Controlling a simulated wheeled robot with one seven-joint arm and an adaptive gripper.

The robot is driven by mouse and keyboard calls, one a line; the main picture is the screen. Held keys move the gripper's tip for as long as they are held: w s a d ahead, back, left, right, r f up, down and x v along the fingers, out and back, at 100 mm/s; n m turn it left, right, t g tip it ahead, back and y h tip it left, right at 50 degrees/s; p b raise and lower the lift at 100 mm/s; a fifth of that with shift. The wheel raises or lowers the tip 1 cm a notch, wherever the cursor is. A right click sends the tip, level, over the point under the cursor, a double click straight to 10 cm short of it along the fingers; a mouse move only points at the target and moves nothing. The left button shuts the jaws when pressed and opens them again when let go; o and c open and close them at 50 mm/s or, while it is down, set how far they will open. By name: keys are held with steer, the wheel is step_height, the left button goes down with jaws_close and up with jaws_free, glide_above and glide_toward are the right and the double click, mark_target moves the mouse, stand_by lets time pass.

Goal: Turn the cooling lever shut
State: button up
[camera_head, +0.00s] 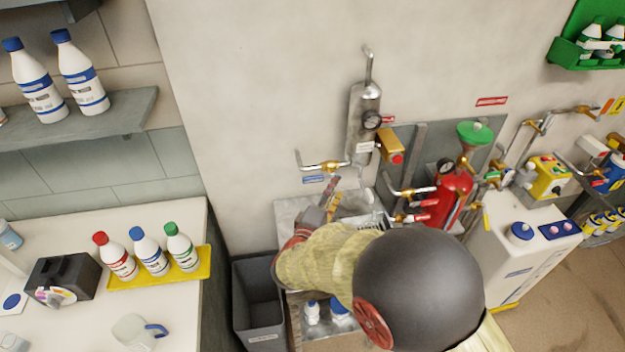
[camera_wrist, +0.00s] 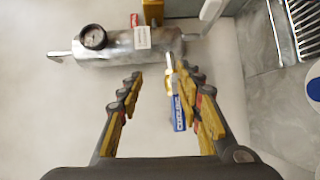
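The cooling valve shows in the head view as a brass pipe fitting (camera_head: 325,166) on the wall, with a small blue label (camera_head: 315,179) below it. In the wrist view the blue label (camera_wrist: 179,112) reads COOLING, and the brass fitting (camera_wrist: 169,80) is just above it, near the right finger. The lever itself is hard to make out from the fitting. My gripper (camera_wrist: 165,77) is open, with its yellow-and-black fingers spread and the fitting between them, closer to the right one. I cannot tell whether a finger touches it. In the head view my gripper (camera_head: 331,184) is just below the fitting.
A steel cylinder (camera_head: 362,125) with a round gauge (camera_head: 372,119) stands close right of the valve. A yellow box (camera_head: 390,145) and a red cylinder (camera_head: 450,196) are further right. A grey bin (camera_head: 258,300) stands below left.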

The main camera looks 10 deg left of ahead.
mark_target(312, 181)
steer(key=a+f+n+t+y, duration=0.1)
steer(key=a+f+n+y, duration=0.2)
steer(key=a, duration=0.4)
steer(key=w, duration=0.7)
steer(key=shift+d+f+b, duration=0.1)
steer(key=shift+d+b, duration=0.05)
steer(key=shift+b, duration=0.2)
steer(key=c, duration=0.4)
steer(key=shift+y, duration=0.3)
jaws_close()
